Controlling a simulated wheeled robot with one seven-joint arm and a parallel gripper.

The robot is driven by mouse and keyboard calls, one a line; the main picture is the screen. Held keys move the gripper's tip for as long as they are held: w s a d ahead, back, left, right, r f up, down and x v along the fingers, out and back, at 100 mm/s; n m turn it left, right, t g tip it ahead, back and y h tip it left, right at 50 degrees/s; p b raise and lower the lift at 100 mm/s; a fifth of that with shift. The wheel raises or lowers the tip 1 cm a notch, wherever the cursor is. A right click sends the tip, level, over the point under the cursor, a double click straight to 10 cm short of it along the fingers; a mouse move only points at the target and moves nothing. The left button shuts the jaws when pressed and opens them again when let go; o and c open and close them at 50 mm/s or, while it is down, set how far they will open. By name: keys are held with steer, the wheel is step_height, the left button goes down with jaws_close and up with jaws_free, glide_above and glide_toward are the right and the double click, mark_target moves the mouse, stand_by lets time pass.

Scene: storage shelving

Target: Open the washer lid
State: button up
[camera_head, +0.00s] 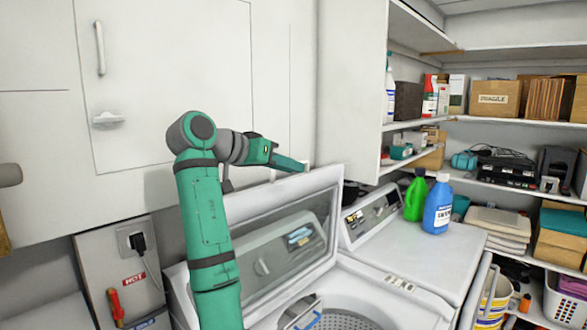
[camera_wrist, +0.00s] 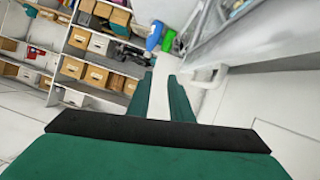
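The washer (camera_head: 350,300) stands at the lower middle of the head view, with part of its drum opening showing. Its lid (camera_head: 288,215) is raised and leans back steeply, and its glazed inner side faces the head camera. My green gripper (camera_head: 292,164) is at the lid's top edge, in front of the wall. I cannot tell whether it touches the lid. In the wrist view its two fingers (camera_wrist: 168,98) lie parallel with a narrow pale gap between them, and no held object is clear. My arm hides the lid's left part.
A second machine (camera_head: 415,245) stands to the right, with green (camera_head: 415,197) and blue (camera_head: 438,207) bottles on top. Loaded shelves (camera_head: 475,125) fill the right side. A white cabinet (camera_head: 165,70) hangs above and behind my arm. A plug and outlet (camera_head: 135,242) are at left.

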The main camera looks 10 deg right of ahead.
steer(key=v, duration=0.9)
steer(key=shift+a, duration=0.35)
stand_by(0.5)
steer(key=shift+w, duration=0.1)
